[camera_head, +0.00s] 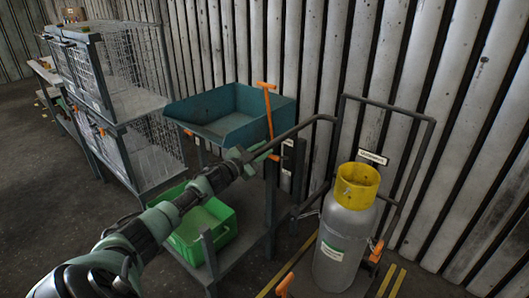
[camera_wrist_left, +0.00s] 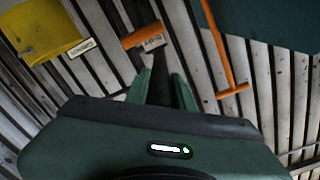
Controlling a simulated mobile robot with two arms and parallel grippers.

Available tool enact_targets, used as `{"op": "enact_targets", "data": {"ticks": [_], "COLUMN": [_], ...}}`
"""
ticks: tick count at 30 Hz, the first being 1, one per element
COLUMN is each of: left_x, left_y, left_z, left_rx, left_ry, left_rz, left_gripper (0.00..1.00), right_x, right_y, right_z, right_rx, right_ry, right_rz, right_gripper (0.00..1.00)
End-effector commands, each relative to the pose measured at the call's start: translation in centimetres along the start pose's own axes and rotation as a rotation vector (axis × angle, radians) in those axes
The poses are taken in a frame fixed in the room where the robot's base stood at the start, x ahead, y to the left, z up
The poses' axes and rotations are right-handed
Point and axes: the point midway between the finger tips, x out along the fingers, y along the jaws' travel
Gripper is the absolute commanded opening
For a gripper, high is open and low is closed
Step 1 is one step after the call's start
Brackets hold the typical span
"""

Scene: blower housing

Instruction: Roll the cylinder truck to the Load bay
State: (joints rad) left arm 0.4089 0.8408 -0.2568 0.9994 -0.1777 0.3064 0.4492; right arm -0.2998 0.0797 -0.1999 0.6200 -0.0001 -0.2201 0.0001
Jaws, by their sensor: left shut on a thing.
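The cylinder truck (camera_head: 423,150) is a dark tubular frame at the right, against the corrugated wall. It carries an upright grey gas cylinder (camera_head: 340,240) with a yellow collar (camera_head: 357,186); the collar also shows in the left wrist view (camera_wrist_left: 38,32). A dark bar (camera_head: 300,130) runs from the frame toward my left gripper (camera_head: 245,156). My left gripper is shut on a dark bar, which appears to be this truck handle; the fingers (camera_wrist_left: 160,88) close around it in the left wrist view. No bay labelled Load is readable. My right gripper is not in view.
A cart with a blue-grey tray (camera_head: 240,122) and green crate (camera_head: 203,228) stands close beside the truck. Wire cages (camera_head: 125,70) stand at the left. Yellow floor lines (camera_head: 396,281) run by the cylinder. An orange handle (camera_head: 268,110) rises at the tray. Dark floor is open at left.

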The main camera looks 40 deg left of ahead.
Motion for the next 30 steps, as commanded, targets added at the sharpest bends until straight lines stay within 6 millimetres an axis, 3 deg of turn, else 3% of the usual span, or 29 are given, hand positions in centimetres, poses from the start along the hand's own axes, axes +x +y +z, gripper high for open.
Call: {"op": "enact_targets", "data": {"ticks": [5, 6, 8, 9, 20, 30], "left_x": [0.1, 0.1, 0.1, 0.0, -0.3, -4.4], "left_y": [-0.1, -0.1, -0.1, -0.1, 0.0, 0.1], "left_z": [-0.2, -0.2, -0.2, -0.2, 0.0, 0.1], "left_rx": [-0.001, -0.001, -0.001, -0.001, 0.0, 0.0], "left_ry": [0.004, 0.004, 0.004, 0.004, 0.0, -0.001], "left_rz": [-0.002, -0.002, -0.002, -0.002, 0.001, 0.003], "left_gripper": [0.0, 0.26, 0.43, 0.45, 0.45, 0.45], "right_x": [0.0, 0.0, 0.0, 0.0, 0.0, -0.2], "right_y": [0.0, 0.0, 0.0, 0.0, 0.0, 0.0], "right_z": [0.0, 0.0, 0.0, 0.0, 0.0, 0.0], "right_rx": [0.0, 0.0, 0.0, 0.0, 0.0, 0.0], "right_ry": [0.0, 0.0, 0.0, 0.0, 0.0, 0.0], "right_rz": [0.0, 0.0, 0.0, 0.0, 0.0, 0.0], "right_gripper": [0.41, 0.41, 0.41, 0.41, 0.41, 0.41]}}
